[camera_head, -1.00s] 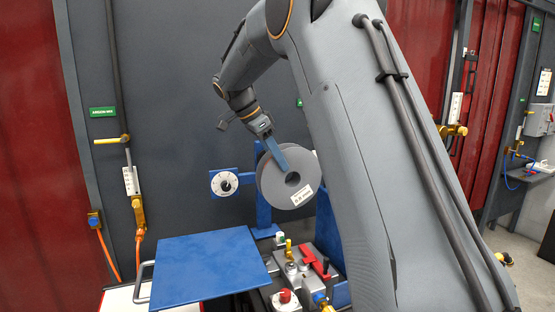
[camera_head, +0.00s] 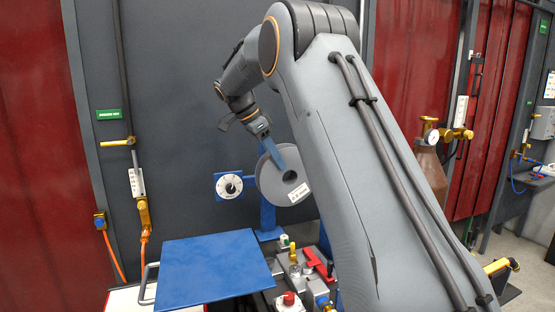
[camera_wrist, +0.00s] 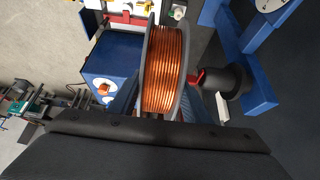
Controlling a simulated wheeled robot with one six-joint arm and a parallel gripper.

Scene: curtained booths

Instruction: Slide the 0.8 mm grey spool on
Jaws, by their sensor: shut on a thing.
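The grey spool (camera_head: 270,190) has a white label and a dark centre hole and stands on edge in the air beside the blue stand. The wrist view shows copper wire (camera_wrist: 163,70) wound between its flanges. My gripper (camera_wrist: 160,103) is shut on the spool, one blue finger on each side. In the head view one finger lies across the labelled face. A black spindle (camera_wrist: 235,82) with a red part at its near end points at the spool's right flange in the wrist view. The spool is beside it; I cannot tell whether they touch. The size marking is unreadable.
A blue stand (camera_head: 268,215) carries a white dial (camera_head: 229,186) left of the spool. Below are a wire-feed unit with a red lever (camera_head: 317,264) and a red knob (camera_head: 289,298). A blue panel (camera_head: 210,265) lies at front left. A dark wall stands behind.

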